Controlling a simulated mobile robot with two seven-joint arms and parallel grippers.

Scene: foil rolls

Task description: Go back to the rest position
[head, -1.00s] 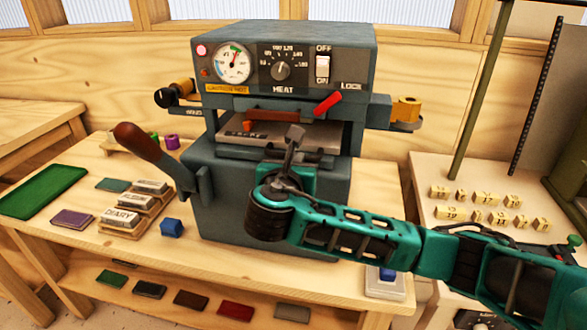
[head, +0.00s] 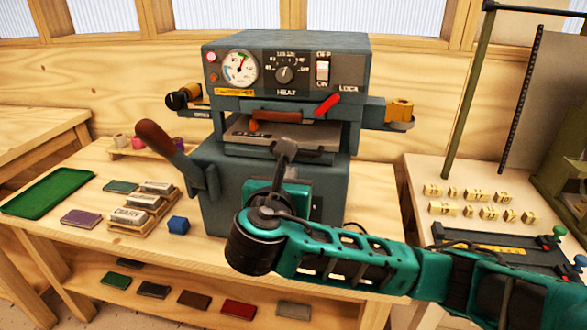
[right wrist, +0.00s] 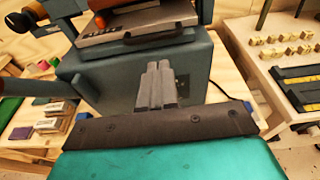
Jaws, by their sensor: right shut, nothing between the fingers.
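My right gripper (head: 284,154) is in front of the grey-blue hot press (head: 290,62), near the middle of the head view. Its grey fingers (right wrist: 158,85) are together and empty in the right wrist view, in front of the press body (right wrist: 130,88). The teal right arm (head: 350,259) comes in from the lower right and partly hides the press's lower front. My left gripper is not in view.
The press has a wooden-knobbed lever (head: 156,138) on its left. A green tray (head: 47,193), a blue cube (head: 178,224) and labelled blocks (head: 130,215) lie left on the table. Small letter blocks (head: 475,192) are on the right bench. A shelf below holds several coloured blocks.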

